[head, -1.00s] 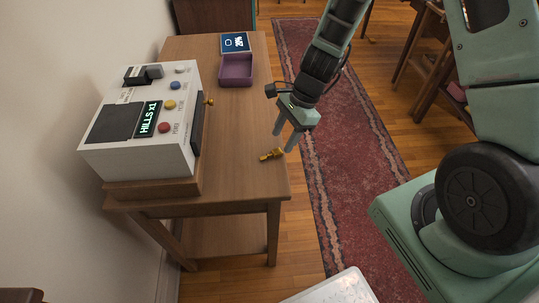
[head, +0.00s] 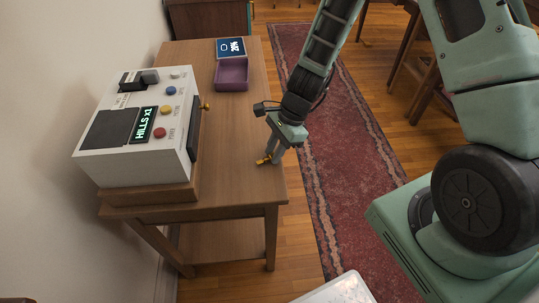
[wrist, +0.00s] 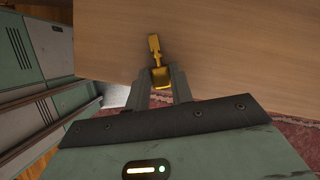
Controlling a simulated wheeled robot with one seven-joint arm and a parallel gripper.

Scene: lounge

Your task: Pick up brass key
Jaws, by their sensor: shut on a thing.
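The brass key (head: 264,160) is a small golden piece at the right edge of the wooden table (head: 236,180), near its front corner. My gripper (head: 274,155) is down at the tabletop, shut on the key. In the wrist view the key (wrist: 154,46) points away from my gripper (wrist: 161,88), with its broad end between the two fingers. The fingers hide part of that end. I cannot tell whether the key is touching the table or just above it.
A white console (head: 140,125) with coloured buttons and a lit screen stands on the table's left side. A purple tray (head: 232,84) and a blue card (head: 230,48) lie at the back. The table's middle is clear. A red rug (head: 335,150) runs along the floor to the right.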

